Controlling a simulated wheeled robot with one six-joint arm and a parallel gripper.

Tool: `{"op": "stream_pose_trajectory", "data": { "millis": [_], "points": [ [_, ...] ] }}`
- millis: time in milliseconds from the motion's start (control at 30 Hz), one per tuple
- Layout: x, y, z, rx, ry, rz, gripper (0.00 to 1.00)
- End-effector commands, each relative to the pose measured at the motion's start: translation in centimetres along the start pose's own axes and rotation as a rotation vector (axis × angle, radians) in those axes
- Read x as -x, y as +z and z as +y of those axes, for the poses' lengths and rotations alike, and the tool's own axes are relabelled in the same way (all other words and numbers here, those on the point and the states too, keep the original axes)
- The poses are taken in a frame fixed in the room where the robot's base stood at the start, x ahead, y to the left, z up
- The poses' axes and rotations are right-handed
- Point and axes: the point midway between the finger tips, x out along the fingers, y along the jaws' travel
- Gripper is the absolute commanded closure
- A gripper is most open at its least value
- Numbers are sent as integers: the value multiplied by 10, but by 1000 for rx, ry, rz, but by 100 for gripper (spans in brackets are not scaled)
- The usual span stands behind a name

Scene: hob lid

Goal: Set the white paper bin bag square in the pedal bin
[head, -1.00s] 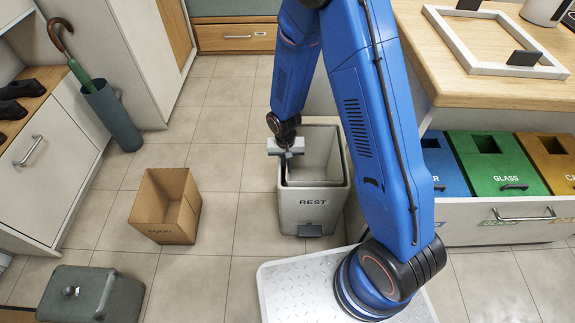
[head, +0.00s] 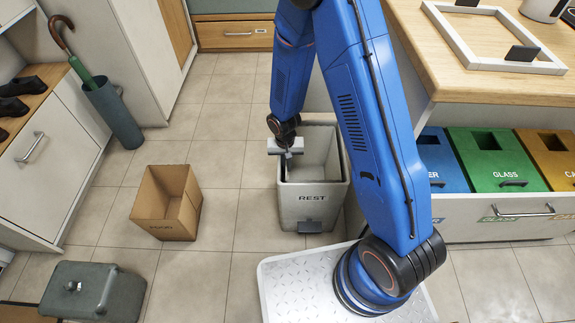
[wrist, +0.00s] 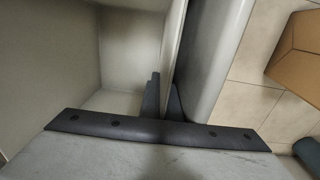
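The pedal bin (head: 300,210), grey and marked REST, stands upright on the floor in the middle of the head view. A narrow dark gap shows along the right side. My gripper (head: 287,153) points down at the bin's left rim. In the wrist view, my gripper's dark fingers (wrist: 164,95) are close together with the bag's thin wall (wrist: 172,45) between them. The bin's rounded rim (wrist: 217,50) is just right of them. The bag's lower part is hidden.
An open cardboard box (head: 168,205) stands left of the bin, with a grey lidded container (head: 92,292) nearer. Blue, green (head: 492,160) and yellow sorting bins sit in a drawer at right under a wooden counter (head: 490,85). Floor between box and bin is clear.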

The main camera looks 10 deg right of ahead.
Motion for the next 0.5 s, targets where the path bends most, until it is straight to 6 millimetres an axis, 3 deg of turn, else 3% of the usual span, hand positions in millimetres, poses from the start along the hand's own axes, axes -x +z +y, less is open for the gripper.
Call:
{"op": "stream_pose_trajectory", "data": {
  "millis": [33,333,433,500],
  "points": [
    [-11,6,3,0,9,-16,100],
    [-12,6,4,-1,9,-17,100],
    [-12,7,4,-1,9,-17,79],
    [-12,7,4,-1,9,-17,79]
  ]
}}
